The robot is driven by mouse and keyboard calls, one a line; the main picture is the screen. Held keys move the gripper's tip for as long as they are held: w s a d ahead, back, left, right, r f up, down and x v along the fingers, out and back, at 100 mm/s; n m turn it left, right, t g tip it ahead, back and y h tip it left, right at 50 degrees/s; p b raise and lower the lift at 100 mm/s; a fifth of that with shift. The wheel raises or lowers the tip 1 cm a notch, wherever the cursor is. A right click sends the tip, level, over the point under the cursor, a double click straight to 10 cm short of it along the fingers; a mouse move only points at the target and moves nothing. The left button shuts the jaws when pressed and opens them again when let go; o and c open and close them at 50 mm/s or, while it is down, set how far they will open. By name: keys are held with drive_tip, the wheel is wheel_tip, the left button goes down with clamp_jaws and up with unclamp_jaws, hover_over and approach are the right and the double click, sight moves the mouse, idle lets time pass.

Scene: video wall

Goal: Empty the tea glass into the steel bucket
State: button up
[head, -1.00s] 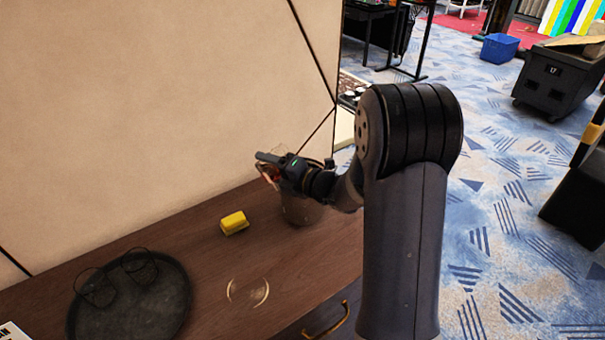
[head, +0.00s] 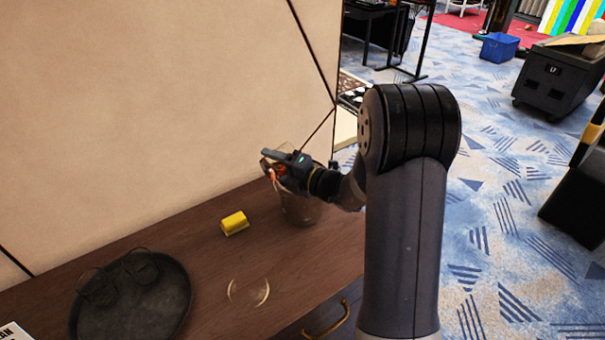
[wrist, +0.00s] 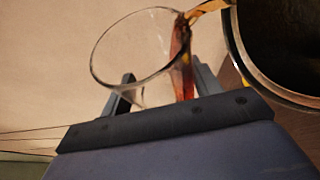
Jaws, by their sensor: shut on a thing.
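My gripper (head: 277,158) is shut on the clear tea glass (wrist: 135,55), with a finger on either side of it in the wrist view. The glass is tipped well over, its mouth towards the steel bucket. Amber tea (wrist: 181,60) lies along its lower side, and a stream (wrist: 208,8) runs from the rim towards the bucket. The steel bucket (head: 300,210) stands upright on the brown wooden top, under and partly behind my gripper. Its round rim (wrist: 240,55) and dark inside show at the right of the wrist view. How much tea it holds is hidden.
A yellow block (head: 234,223) lies left of the bucket. A clear round dish (head: 248,292) sits near the front edge. A dark round tray (head: 150,318) with clear glass-like things is at the left. A beige panel (head: 150,100) rises behind.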

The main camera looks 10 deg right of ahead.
drive_tip(key=shift+w+d+r+m, duration=0.1)
drive_tip(key=shift+d+r+m, duration=0.1)
drive_tip(key=shift+d+m, duration=0.1)
drive_tip(key=shift+a+r+m+t+y+p, duration=0.1)
drive_tip(key=shift+r+m+t+y+p, duration=0.25)
drive_tip(key=shift+m+p, duration=0.4)
drive_tip(key=shift+r, duration=0.15)
drive_tip(key=shift+w+d+f+m+p, duration=0.1)
drive_tip(key=shift+d+f+m+p, duration=0.2)
drive_tip(key=shift+m, duration=0.25)
drive_tip(key=shift+f, duration=0.15)
